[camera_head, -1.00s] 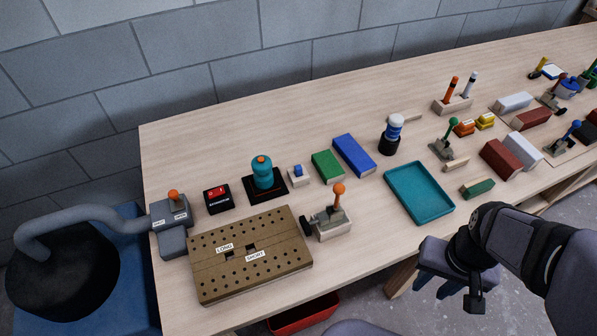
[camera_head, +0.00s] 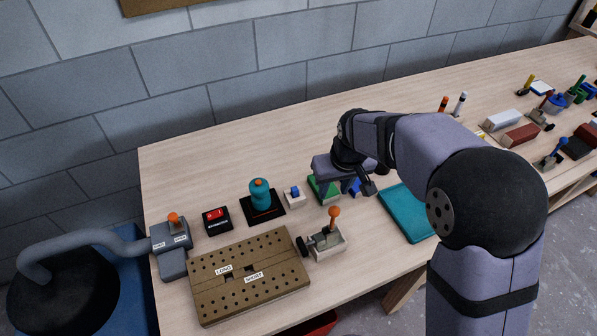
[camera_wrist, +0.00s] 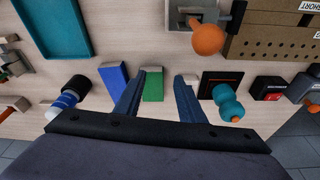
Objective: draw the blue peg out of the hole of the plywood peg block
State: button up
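The small pale plywood peg block (camera_head: 295,200) stands on the bench with the short blue peg (camera_head: 294,190) upright in its hole. My gripper (camera_head: 340,191) is to the right of it, above the green batten and the blue batten. In the wrist view my gripper (camera_wrist: 160,78) is open and empty, its two fingers spread with the green batten (camera_wrist: 153,86) showing between them. There, the right finger covers most of the peg block (camera_wrist: 190,77), and I cannot make out the peg.
The teal bottle (camera_head: 260,194) on its black base stands close left of the peg block. An orange-knobbed lever (camera_head: 331,230) is in front. The blue batten (camera_wrist: 112,81) lies beside the green one. A teal tray (camera_head: 405,214) is at right. Bare bench lies behind the block.

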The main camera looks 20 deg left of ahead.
jog(key=n, duration=0.2)
send_near(295, 188)
jog(key=f, duration=0.2)
jog(key=shift+y, duration=0.4)
jog(key=shift+p+x, duration=1.6)
jog(key=shift+x, duration=1.7)
jog(key=shift+d, duration=0.2)
jog(key=shift+c, duration=0.6)
grip_shut()
jog(key=c, duration=0.6)
grip_release()
grip_shut()
jog(key=shift+r, duration=0.2)
jog(key=shift+r+p, duration=1.35)
jog(key=shift+r, duration=0.55)
